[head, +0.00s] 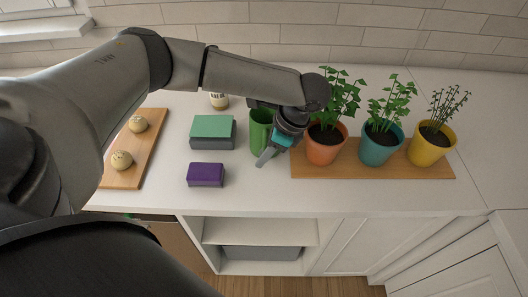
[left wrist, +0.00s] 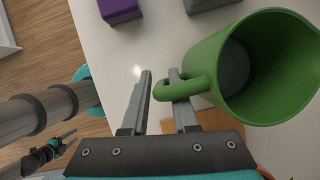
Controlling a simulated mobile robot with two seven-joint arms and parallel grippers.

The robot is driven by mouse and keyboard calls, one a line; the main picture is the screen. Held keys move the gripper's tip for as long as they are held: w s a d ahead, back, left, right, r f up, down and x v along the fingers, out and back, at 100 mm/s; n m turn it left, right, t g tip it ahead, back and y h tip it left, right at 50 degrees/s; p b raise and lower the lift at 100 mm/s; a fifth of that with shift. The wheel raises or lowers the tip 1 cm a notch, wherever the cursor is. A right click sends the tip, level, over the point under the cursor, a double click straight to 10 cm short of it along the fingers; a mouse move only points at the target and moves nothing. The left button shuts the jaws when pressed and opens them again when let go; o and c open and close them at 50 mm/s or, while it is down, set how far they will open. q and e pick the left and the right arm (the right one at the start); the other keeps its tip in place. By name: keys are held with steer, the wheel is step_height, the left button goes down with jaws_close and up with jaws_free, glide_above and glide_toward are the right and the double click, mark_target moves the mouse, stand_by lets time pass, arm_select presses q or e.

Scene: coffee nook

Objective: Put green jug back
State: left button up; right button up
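The green jug (head: 260,132) stands upright on the white counter, between the stacked boxes and the plant pots. It also shows large in the left wrist view (left wrist: 262,75), its handle toward my gripper. My left gripper (head: 267,155) is at the jug's right front side. In the left wrist view my left gripper (left wrist: 160,78) is open, with a gap between its fingers. One finger lies at the jug's handle and seems to pass through its loop; the other is outside it, apart from the handle.
A wooden board (head: 375,165) carries plants in orange (head: 325,148), teal (head: 378,147) and yellow (head: 431,149) pots, just right of my gripper. Left are a green-topped box (head: 212,128), a purple box (head: 206,174) and a board (head: 148,155) with round items. Front counter is clear.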

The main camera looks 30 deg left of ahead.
arm_select(q)
steer(key=shift+o, duration=1.3)
steer(key=p+v, duration=0.1)
steer(key=v, duration=1.1)
steer(key=shift+r, duration=0.15)
